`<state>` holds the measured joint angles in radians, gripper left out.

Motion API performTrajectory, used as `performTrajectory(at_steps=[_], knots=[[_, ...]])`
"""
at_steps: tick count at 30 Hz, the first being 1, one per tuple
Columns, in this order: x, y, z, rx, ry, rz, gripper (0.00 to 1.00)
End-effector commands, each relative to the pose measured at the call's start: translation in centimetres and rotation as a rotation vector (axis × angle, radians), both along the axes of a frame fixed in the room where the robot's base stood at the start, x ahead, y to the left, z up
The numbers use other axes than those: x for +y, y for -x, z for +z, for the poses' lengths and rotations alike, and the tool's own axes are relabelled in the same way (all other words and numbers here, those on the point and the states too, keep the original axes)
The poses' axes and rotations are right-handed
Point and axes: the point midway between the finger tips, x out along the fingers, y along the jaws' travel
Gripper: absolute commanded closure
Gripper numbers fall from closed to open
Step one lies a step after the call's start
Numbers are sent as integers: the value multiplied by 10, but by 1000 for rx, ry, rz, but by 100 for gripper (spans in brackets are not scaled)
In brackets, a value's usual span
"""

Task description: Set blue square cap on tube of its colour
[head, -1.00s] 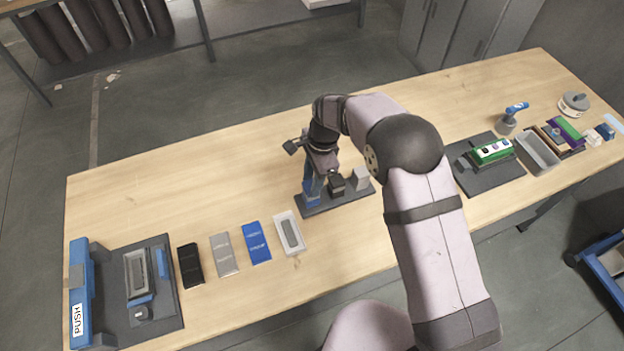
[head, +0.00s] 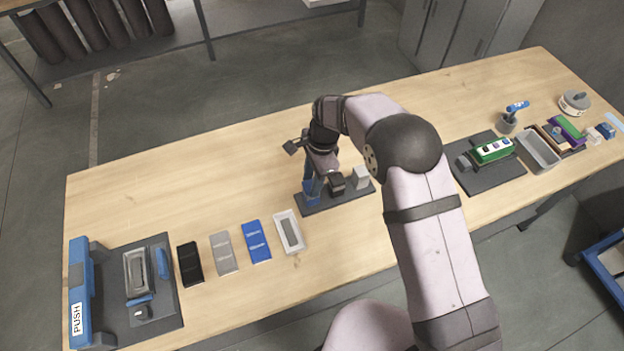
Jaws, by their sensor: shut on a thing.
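A dark base plate (head: 345,203) near the middle of the table holds three square uprights in a row. The blue tube (head: 311,200) is at its left end, a black one (head: 337,184) is in the middle and a grey one (head: 361,177) is at the right. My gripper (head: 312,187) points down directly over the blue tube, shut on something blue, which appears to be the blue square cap. The fingers and wrist hide most of the cap, so I cannot tell whether it is seated on the tube or just above it.
A white tray (head: 289,232) and blue (head: 256,242), grey (head: 224,254) and black (head: 190,264) flat pieces lie in front left. A blue PUSH fixture (head: 80,290) stands far left. A dark mat (head: 489,180) with a green block and a grey bin (head: 538,151) are at right.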

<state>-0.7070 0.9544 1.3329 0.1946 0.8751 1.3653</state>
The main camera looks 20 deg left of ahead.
Motion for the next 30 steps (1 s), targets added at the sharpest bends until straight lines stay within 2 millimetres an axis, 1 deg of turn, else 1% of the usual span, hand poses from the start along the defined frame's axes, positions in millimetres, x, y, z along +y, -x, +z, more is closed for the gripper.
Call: performTrajectory(at_steps=[26, 27, 29, 30], knots=[[0, 0, -2, 0, 0, 0, 89], [0, 0, -2, 0, 0, 0, 66], [0, 0, -2, 0, 0, 0, 51], [0, 0, -2, 0, 0, 0, 46]])
